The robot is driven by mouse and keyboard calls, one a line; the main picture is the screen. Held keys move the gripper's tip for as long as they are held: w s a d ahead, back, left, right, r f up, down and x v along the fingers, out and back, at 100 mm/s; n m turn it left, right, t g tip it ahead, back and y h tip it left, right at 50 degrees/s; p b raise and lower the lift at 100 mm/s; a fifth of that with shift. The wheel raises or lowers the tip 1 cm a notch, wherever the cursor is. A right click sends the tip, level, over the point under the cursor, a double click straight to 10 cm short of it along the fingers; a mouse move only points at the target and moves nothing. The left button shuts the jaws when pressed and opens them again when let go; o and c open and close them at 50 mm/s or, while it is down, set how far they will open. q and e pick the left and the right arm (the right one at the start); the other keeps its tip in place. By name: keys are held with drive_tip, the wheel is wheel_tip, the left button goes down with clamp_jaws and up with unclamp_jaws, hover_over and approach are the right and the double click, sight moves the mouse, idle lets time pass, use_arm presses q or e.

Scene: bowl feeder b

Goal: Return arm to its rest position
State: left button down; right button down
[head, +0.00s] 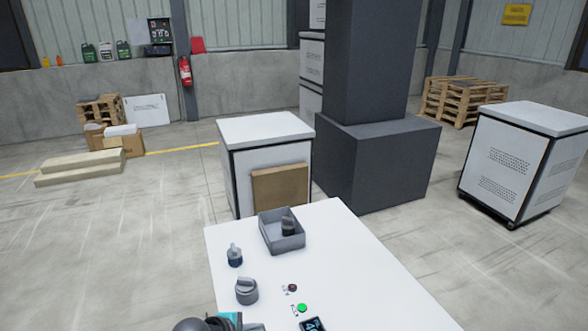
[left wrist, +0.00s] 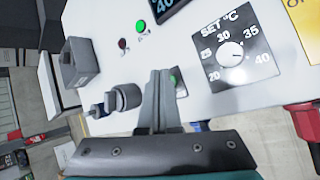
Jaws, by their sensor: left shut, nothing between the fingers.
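My left gripper (left wrist: 158,82) is shut and empty in the left wrist view, its two grey fingers pressed together over the white worktop (left wrist: 225,100). In the head view part of my left arm, with a teal patch, shows at the bottom edge, and the fingertips cannot be made out there. The right gripper is in neither view.
A white cabinet (head: 238,150) stands behind.

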use_arm(q)
drive_tip(key=s+r+m+g+y, duration=0.1)
drive_tip(key=s+m+g, duration=0.1)
drive_tip(key=s+m, duration=0.95)
drive_tip(key=s+a+r+m+g+y, duration=0.1)
drive_tip(key=s+a+r+m+y, duration=0.2)
drive_tip(key=s, duration=0.5)
drive_tip(key=s+a+r+m+y, duration=0.1)
drive_tip(key=s+a+r+m, duration=0.35)
drive_tip(key=s, duration=0.25)
wheel_tip(320, 180, down, 32)
drive_tip(key=s+d+g+b, duration=0.1)
drive_tip(key=g+b, duration=0.1)
drive_tip(key=b, duration=0.9)
drive_tip(key=s+f+b, duration=0.3)
drive_tip(key=s+f, duration=0.2)
drive_tip(key=f, duration=0.4)
drive_tip(key=s+a+f+b, duration=0.1)
drive_tip(key=s+f+b, duration=0.3)
drive_tip(key=s+f, duration=0.2)
drive_tip(key=s+a+f+g+b, duration=0.1)
drive_tip(key=s+f+b, duration=0.3)
drive_tip(key=f, duration=0.7)
drive_tip(key=shift+s+a+f+m, duration=0.25)
drive_tip(key=shift+s+f+m, duration=0.15)
drive_tip(key=shift+s, duration=0.3)
